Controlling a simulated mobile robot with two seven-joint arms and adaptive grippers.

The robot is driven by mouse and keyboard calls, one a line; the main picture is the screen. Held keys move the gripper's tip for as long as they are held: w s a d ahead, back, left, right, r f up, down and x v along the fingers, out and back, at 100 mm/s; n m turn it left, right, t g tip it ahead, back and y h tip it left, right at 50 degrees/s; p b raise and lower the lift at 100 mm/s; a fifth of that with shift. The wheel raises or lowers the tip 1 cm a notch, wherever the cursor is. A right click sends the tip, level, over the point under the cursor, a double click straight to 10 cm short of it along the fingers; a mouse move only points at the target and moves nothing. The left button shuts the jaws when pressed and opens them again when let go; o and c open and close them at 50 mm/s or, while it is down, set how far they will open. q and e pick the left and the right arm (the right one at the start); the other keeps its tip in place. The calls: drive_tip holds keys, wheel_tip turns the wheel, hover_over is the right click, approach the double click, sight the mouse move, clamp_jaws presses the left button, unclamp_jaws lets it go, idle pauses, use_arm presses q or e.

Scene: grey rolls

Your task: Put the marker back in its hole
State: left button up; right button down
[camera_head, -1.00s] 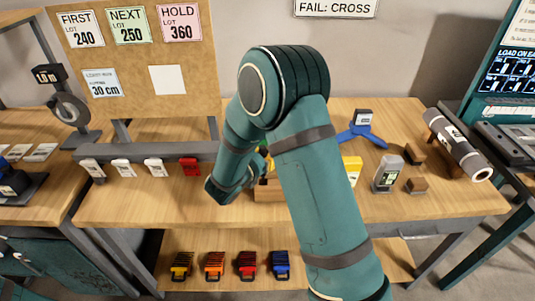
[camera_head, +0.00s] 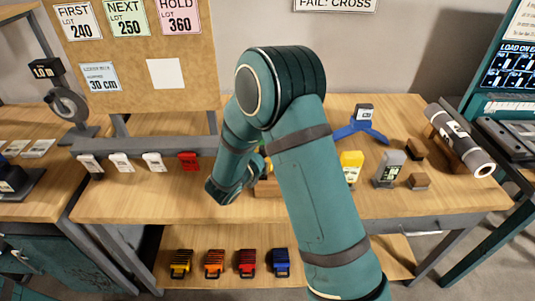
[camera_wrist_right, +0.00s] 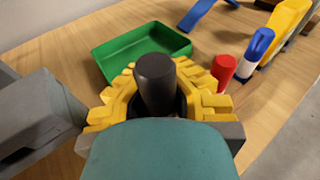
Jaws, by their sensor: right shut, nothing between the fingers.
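My right gripper (camera_wrist_right: 158,98) shows in the right wrist view as ridged yellow fingers, shut. A dark, round-topped cylinder (camera_wrist_right: 155,75) stands up in the middle of them in the picture; I cannot tell whether it is the marker or whether it touches the fingers. A red-capped piece (camera_wrist_right: 224,68) and a blue and white one (camera_wrist_right: 257,45) stand upright to the right, apart from the fingers. No hole is clearly visible. In the head view my right arm covers the right gripper and most of a wooden block (camera_head: 267,188). My left gripper is not in view.
A green tray (camera_wrist_right: 113,58) lies just beyond the fingers. A yellow object (camera_head: 350,165), a grey device (camera_head: 390,170), small brown blocks (camera_head: 418,181) and a large roll (camera_head: 460,140) stand to the right. The table front (camera_head: 150,207) is clear.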

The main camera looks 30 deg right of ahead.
drive_tip(key=shift+f+b, duration=0.7)
drive_tip(key=shift+f, duration=0.3)
drive_tip(key=shift+f+b, duration=0.4)
drive_tip(key=shift+f, duration=0.6)
drive_tip(key=c, duration=1.1)
unclamp_jaws()
drive_tip(key=shift+o, duration=0.2)
drive_tip(key=shift+a, duration=0.1)
drive_tip(key=v, duration=1.2)
